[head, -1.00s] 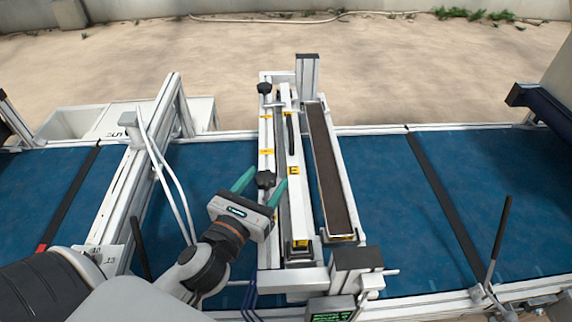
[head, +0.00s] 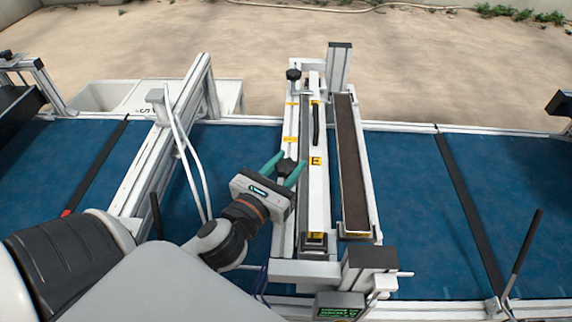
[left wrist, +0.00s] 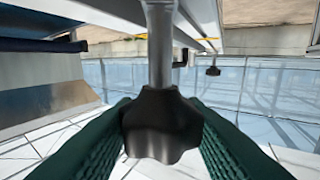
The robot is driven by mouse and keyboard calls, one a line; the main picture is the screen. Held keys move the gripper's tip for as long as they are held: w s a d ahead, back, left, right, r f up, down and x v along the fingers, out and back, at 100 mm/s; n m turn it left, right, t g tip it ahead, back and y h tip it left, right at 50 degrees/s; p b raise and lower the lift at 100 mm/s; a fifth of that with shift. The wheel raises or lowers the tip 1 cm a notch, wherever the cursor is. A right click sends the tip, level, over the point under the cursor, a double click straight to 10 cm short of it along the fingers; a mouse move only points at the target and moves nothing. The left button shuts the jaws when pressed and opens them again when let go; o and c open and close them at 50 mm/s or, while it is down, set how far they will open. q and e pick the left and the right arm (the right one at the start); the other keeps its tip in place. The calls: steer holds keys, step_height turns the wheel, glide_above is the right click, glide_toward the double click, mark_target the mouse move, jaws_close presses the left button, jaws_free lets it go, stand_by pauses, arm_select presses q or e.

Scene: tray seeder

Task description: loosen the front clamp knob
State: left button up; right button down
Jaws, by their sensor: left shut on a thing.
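The front clamp knob (head: 287,167) is a dark lobed knob on the near part of the white seeder frame's left rail. My left gripper (head: 285,165) has green fingers, one on each side of this knob, and is shut on it. In the left wrist view the knob (left wrist: 162,127) sits between the two ribbed green fingers (left wrist: 160,135), below a grey metal shaft. The fingers partly cover its sides. My right gripper is in neither view.
A second dark knob (head: 293,75) stands at the far end of the same rail. A long brown-filled trough (head: 350,165) lies to the right. A metal gantry (head: 160,150) with white cables stands left over the blue belt (head: 410,190). A display box (head: 338,306) is at the front.

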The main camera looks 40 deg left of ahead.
arm_select(q)
steer(key=shift+f+n+g+y, duration=0.1)
steer(key=shift+n+g+y, duration=0.2)
steer(key=shift+n+y, duration=1.35)
steer(key=shift+n+g+y+b, duration=0.5)
steer(key=shift+n+y, duration=0.1)
steer(key=shift+y, duration=0.65)
steer(key=shift+n+g+y+b, duration=0.4)
steer(key=shift+n+g+y, duration=0.15)
steer(key=shift+y, duration=0.65)
steer(key=o, duration=1)
steer(key=shift+w, duration=0.1)
steer(key=shift+c, duration=0.2)
steer(key=shift+o, duration=0.2)
steer(key=shift+d, duration=0.1)
